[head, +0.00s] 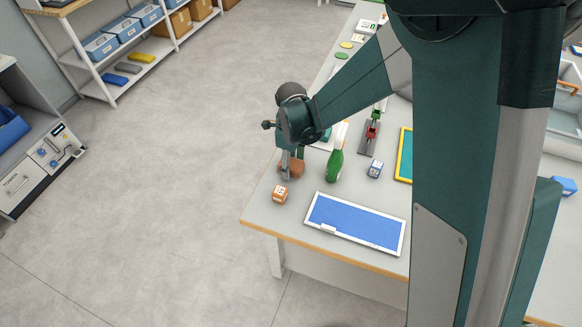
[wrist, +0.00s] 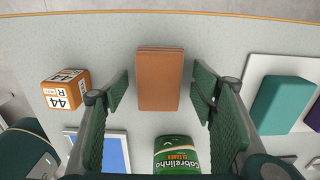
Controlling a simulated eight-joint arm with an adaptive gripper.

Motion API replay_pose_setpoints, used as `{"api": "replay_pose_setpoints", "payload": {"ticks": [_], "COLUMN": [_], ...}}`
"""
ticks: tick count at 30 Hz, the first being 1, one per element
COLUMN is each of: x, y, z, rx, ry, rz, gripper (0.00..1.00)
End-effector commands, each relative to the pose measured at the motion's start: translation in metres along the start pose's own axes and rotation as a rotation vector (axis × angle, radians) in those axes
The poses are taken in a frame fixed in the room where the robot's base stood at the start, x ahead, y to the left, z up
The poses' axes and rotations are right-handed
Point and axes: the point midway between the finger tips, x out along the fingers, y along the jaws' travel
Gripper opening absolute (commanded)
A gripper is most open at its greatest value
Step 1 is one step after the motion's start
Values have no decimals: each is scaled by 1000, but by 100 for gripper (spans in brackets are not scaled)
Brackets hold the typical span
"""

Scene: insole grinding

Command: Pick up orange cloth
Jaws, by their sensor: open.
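The orange cloth (wrist: 160,79) is a folded, flat-sided block lying on the light table. In the wrist view it lies between the two finger pads of my gripper (wrist: 160,95), with a gap on each side. My gripper is open and empty. In the head view my gripper (head: 291,163) points down at the cloth (head: 298,170) near the table's left edge, and partly covers it.
An orange cube (head: 280,194) with printed labels and a green bottle (head: 335,165) stand close to the cloth. A blue-topped white tray (head: 355,222) lies nearer the front. A teal block (wrist: 287,103) rests on a white board at right in the wrist view.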

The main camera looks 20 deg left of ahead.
Motion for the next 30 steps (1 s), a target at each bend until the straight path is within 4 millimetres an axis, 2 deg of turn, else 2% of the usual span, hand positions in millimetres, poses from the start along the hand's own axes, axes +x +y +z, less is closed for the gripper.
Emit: {"api": "replay_pose_setpoints", "payload": {"ticks": [18,25,30], "x": [2,2,2], "y": [0,0,0], "z": [0,0,0], "rx": [0,0,0], "ry": [0,0,0], "rz": [0,0,0], "gripper": [57,28,28]}}
